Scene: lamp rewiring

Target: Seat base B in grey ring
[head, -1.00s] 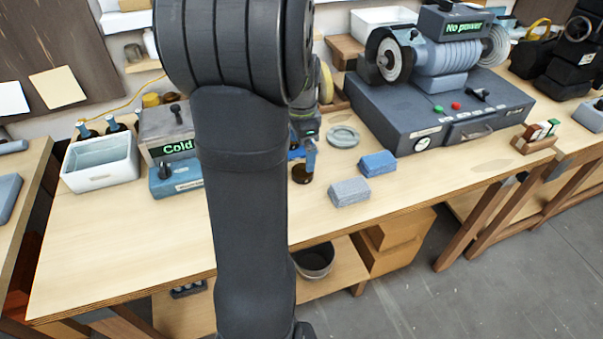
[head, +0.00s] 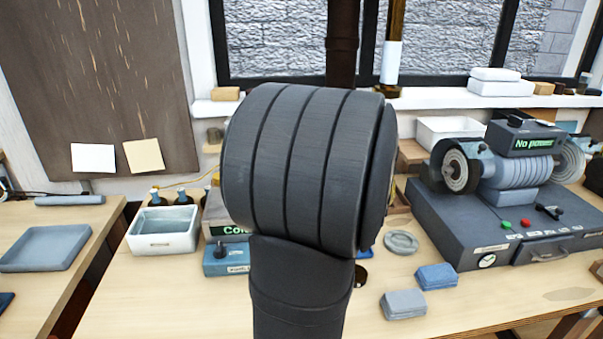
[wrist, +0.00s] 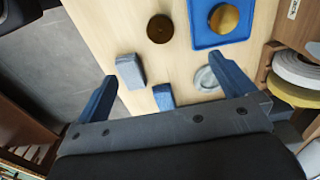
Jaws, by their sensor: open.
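My gripper (wrist: 163,68) is open and empty above the bench in the wrist view, its two blue fingers wide apart. The grey ring (wrist: 203,79) lies flat by the right finger, which partly covers it; it also shows in the head view (head: 401,242). A dark brown round piece (wrist: 160,28) lies on the bare wood. A brass-coloured round piece (wrist: 223,18) lies in a blue tray (wrist: 200,40). No mark tells me which is base B. In the head view my arm hides my gripper and most of the brown piece (head: 361,276).
A grey block (head: 403,305) and a blue block (head: 436,277) lie near the ring. The grinder machine (head: 520,180) reading "No power" stands to the right. A white bin (head: 163,230) and a blue switch box (head: 226,259) stand left of my arm.

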